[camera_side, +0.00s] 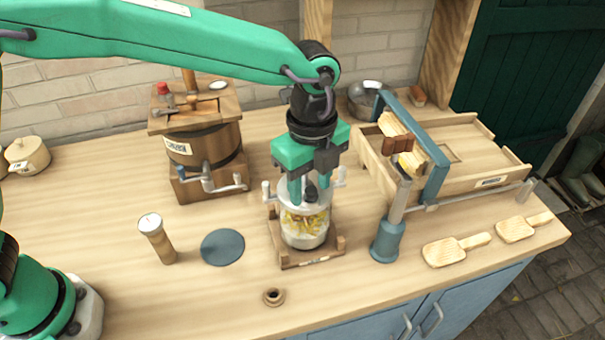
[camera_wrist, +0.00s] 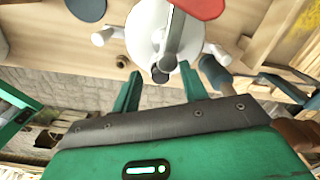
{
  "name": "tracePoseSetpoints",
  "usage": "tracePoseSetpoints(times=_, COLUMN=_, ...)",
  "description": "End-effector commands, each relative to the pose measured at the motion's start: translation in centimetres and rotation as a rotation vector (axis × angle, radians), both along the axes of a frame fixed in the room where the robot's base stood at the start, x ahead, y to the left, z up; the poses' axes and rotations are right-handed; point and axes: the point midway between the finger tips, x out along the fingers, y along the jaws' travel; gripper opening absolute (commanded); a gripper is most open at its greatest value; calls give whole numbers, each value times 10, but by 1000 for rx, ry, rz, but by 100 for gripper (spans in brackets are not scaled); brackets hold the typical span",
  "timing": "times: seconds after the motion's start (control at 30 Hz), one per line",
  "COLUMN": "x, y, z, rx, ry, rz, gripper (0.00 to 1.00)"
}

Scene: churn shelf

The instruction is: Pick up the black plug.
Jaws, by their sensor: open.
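A small black piece, which looks like the black plug (camera_side: 311,191), stands on the white lid of a glass jar (camera_side: 304,226) with yellow bits inside. In the wrist view a dark round end (camera_wrist: 160,75) shows at the near edge of the white lid (camera_wrist: 152,40), beside a grey bar. My gripper (camera_side: 310,200) points down over the jar, with its green fingers apart on either side of the plug. In the wrist view the gripper (camera_wrist: 158,84) is open, and the dark end lies between the fingertips. I cannot tell whether either finger touches it.
The jar sits in a wooden cradle (camera_side: 283,262) with pale side knobs. A blue pump-like stand (camera_side: 387,242) is close right. Left are a blue-grey disc (camera_side: 222,247), a capped cylinder (camera_side: 157,238) and a wooden churn (camera_side: 205,145). A brown ring (camera_side: 273,297) lies in front.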

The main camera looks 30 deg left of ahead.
Motion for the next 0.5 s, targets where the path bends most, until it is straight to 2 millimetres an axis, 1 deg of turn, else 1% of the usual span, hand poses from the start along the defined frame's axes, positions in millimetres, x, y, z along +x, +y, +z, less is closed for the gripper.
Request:
tracePoseSetpoints(times=0.17, x=0, y=0, z=0, rx=0, ry=0, rz=0, gripper=44)
tracePoseSetpoints(times=0.3, x=0, y=0, z=0, rx=0, ry=-1, rz=0, gripper=16)
tracePoseSetpoints(times=0.4, x=0, y=0, z=0, rx=0, ry=-1, rz=0, gripper=0)
tracePoseSetpoints(times=0.5, x=0, y=0, z=0, rx=0, ry=-1, rz=0, gripper=0)
